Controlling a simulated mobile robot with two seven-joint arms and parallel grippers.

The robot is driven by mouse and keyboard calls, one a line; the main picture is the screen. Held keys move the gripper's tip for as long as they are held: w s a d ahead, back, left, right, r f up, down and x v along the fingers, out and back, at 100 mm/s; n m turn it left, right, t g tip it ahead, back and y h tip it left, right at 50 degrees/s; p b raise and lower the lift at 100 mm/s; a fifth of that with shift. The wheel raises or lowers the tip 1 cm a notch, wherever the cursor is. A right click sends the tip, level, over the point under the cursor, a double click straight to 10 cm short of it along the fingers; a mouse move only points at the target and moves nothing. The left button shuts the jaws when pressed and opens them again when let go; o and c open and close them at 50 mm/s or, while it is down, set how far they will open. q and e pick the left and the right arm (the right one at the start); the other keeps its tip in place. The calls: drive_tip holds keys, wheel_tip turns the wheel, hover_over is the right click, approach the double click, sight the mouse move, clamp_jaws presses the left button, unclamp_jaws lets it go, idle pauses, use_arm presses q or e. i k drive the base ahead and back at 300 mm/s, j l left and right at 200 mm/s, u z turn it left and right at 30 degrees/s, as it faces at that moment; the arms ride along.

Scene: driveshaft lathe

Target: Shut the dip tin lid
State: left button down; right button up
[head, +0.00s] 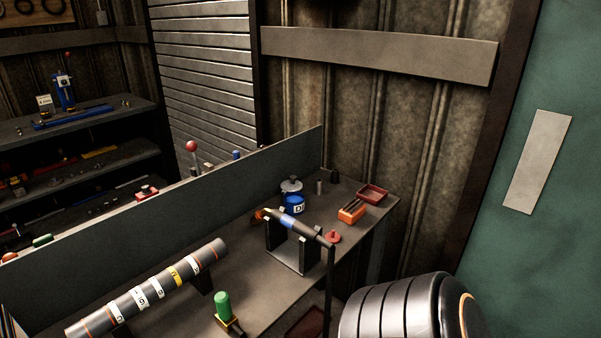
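The dip tin (293,206) is a small blue tin with a white label starting with "D". It stands on the bench near the back divider, partly behind a dark shaft in a stand. A round grey metal piece (291,185) with a knob shows just behind and above the tin. It looks like a lid, but I cannot tell whether it is joined to the tin or is a separate pot. Neither of my grippers is in view.
The shaft stand (291,251) stands in front of the tin. An orange box (352,213), a red tray (372,195) and a red knobbed piece (333,237) lie to the right. A long banded shaft (150,287) and green-handled tool (224,305) are nearer. A divider (200,187) runs behind.

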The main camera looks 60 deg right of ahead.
sight(291, 185)
drive_tip(key=z, duration=2.05)
drive_tip(key=l+u, duration=0.2)
drive_tip(key=u, duration=0.65)
drive_tip(key=k+l+u, duration=0.1)
drive_tip(key=l+u, duration=0.25)
drive_tip(key=k+l+u, duration=0.15)
drive_tip(key=l+u, duration=0.2)
drive_tip(key=l, duration=0.1)
